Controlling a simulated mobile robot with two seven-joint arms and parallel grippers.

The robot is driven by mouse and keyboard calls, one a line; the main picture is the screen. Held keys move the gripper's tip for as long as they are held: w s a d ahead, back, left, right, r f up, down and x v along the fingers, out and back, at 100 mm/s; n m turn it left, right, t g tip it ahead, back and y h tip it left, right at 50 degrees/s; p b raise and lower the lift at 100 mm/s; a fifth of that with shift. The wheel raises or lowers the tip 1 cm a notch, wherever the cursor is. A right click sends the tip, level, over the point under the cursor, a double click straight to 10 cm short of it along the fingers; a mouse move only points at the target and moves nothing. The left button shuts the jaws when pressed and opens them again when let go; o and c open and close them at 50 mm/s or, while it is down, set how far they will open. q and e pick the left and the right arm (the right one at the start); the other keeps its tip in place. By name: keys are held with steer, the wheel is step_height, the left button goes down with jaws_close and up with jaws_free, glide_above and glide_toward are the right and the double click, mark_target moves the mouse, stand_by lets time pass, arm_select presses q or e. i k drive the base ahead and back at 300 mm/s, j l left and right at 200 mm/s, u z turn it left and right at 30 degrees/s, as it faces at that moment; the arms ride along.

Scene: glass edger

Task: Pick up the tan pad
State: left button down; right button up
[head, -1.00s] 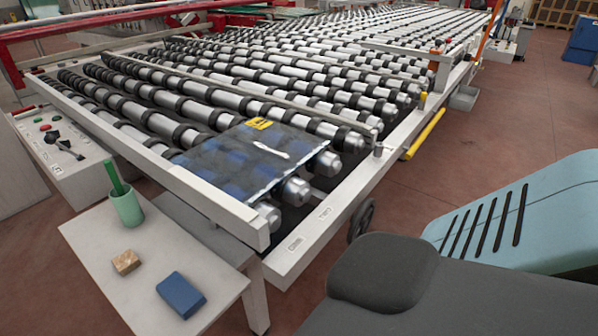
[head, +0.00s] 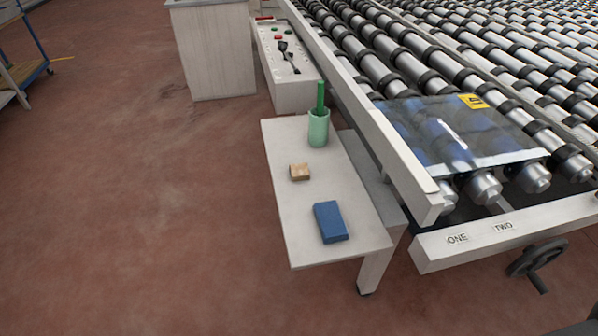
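The tan pad (head: 300,172) is a small block with a light brown top. It lies on the white side table (head: 290,228) near its left edge, between a green cup (head: 318,128) and a blue block (head: 330,222). Nothing touches it. Neither of my grippers shows in the head view.
The cup holds a green stick (head: 320,96). A roller conveyor (head: 440,70) carrying a glass sheet (head: 420,130) stands right of the table. A control box (head: 290,85) with knobs is behind. Open red floor (head: 130,200) lies to the left.

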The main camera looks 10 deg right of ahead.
mark_target(298, 172)
steer(key=i+j+z, duration=0.1)
steer(key=z, duration=1.05)
steer(key=i+j+z, duration=0.1)
steer(key=j+z, duration=1)
steer(key=j, duration=1.2)
